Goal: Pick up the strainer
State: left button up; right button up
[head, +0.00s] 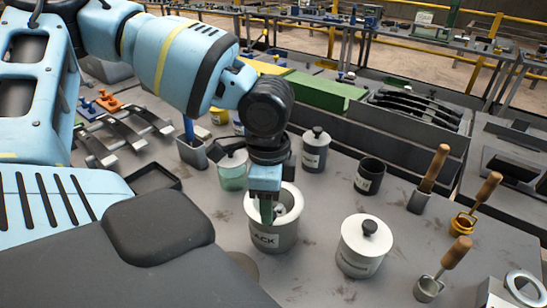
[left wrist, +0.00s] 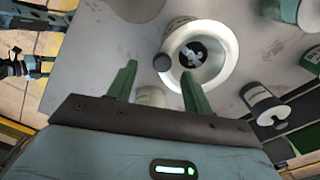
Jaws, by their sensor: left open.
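My left gripper (head: 267,212) is over a pale pot (head: 275,238) with a dark label ending in "ACK". One green finger reaches down at the pot's mouth in the head view. The pot's white rim (left wrist: 227,60) shows just beyond the fingers. Inside the pot lies a small light metal piece (left wrist: 190,52) against a dark interior. It may be the strainer, but its shape is too small to tell. My right gripper is not in view.
A lidded white jar (head: 364,246) stands right of the pot, with a dark cup (head: 369,176) and another lidded jar (head: 315,150) behind. Wooden-handled tools (head: 447,265) stand at the right. A greenish glass jar (head: 232,172) is close on the left.

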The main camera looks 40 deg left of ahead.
pick_arm(q)
notch_tip(320, 180, down, 4)
jog(key=shift+w, duration=0.15)
jog(key=shift+c, duration=0.2)
grip_shut()
